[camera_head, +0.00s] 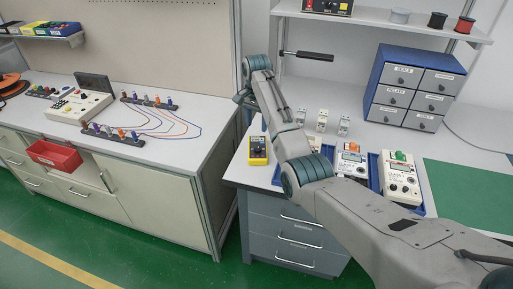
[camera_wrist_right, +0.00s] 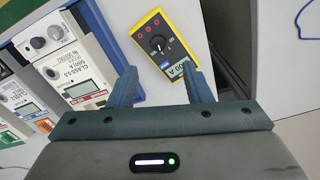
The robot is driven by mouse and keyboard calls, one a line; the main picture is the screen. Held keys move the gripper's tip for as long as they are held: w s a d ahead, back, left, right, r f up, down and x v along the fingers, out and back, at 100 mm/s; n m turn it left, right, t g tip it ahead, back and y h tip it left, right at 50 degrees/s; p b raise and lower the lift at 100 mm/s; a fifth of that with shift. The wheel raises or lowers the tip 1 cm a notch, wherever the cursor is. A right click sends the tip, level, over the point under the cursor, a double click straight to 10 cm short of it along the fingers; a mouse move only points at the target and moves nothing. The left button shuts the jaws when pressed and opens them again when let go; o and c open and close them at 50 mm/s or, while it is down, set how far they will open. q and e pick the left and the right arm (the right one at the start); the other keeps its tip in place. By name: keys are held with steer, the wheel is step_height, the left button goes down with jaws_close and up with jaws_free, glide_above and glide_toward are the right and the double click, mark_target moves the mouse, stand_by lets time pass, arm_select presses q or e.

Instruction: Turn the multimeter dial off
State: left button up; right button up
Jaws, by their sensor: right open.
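The yellow multimeter (camera_head: 258,151) lies on the right bench near its left front corner. In the right wrist view the multimeter (camera_wrist_right: 177,22) shows a black round dial (camera_wrist_right: 157,42) with a pale mark, red sockets at one end and a display at the other. I cannot read which setting the dial points to. My right gripper (camera_head: 241,97) is above the bench, over the multimeter's side. Its two fingers (camera_wrist_right: 161,82) are open and empty, apart from the multimeter, with the display end between them in the picture. My left gripper is not in view.
Blue trays with white meters (camera_head: 401,177) stand right of the multimeter, partly hidden by my right arm. Small white devices (camera_head: 322,120) stand behind. A blue drawer cabinet (camera_head: 412,88) is at the back right. A green mat (camera_head: 468,195) lies at right. A second bench (camera_head: 75,130) is at left.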

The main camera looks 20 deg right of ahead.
steer(key=p, duration=0.1)
glide_above(258, 148)
step_height(258, 148, down, 4)
steer(key=shift+s+d+f, duration=0.1)
steer(key=shift+d+f, duration=0.05)
steer(key=shift+f, duration=0.1)
steer(key=f, duration=0.5)
steer(key=shift+a+p, duration=0.25)
steer(key=shift+p, duration=0.05)
steer(key=shift+d+f, duration=0.1)
steer(key=shift+f, duration=0.4)
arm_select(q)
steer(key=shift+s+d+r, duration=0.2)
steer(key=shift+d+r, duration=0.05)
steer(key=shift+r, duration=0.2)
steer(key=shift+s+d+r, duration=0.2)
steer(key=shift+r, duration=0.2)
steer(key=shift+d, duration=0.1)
arm_select(e)
steer(key=shift+c, duration=0.3)
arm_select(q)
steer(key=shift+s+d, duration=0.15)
arm_select(e)
jaws_close()
